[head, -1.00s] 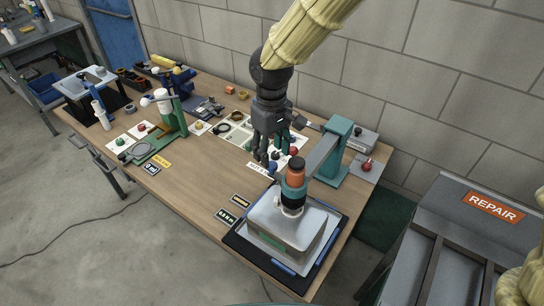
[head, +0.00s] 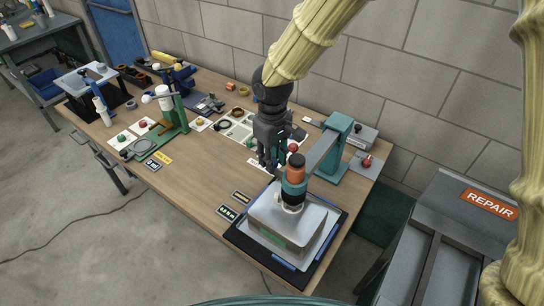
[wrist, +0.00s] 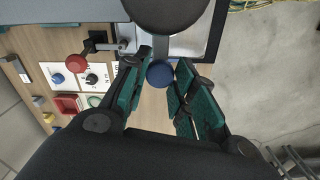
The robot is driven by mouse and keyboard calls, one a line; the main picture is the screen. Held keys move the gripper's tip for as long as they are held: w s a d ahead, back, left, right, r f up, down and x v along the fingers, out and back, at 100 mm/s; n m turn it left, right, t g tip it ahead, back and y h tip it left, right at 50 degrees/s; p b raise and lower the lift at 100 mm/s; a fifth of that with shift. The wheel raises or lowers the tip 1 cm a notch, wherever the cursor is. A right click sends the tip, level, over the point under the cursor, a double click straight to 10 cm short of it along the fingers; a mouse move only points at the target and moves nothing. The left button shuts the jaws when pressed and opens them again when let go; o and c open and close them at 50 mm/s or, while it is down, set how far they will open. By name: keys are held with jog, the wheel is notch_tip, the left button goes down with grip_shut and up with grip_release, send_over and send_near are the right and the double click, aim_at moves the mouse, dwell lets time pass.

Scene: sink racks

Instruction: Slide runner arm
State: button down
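The runner arm is a grey bar (head: 322,150) reaching from a teal post (head: 338,146) to a driver with an orange body (head: 296,174) and teal collar above a sink basin. A blue ball knob (wrist: 160,73) shows in the wrist view, just between my fingertips. It is hidden by the fingers in the head view. My gripper (head: 272,164) points down beside the driver, on its left. In the wrist view my gripper (wrist: 163,68) has its fingers apart on both sides of the blue knob. I cannot tell whether they touch it.
A red knob (wrist: 77,63) stands left of my fingers in the wrist view. The grey basin (head: 285,222) sits on a dark mat near the table's front right. A green press stand (head: 177,115) is at left. The front middle of the wooden table is clear.

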jog(key=w+d, duration=0.2)
jog(key=w, duration=0.2)
jog(key=w+d+p, duration=0.1)
jog(key=w+d, duration=0.2)
jog(key=w+d+p, duration=0.1)
jog(key=w+d, duration=0.2)
jog(key=w, duration=0.1)
jog(key=shift+w+d, duration=0.15)
jog(key=shift+w, duration=0.15)
jog(key=shift+r, duration=0.15)
jog(key=shift+w, duration=0.1)
jog(key=c, duration=1.3)
grip_release()
jog(key=shift+d, duration=0.1)
jog(key=shift+o, duration=0.8)
notch_tip(320, 180, up, 12)
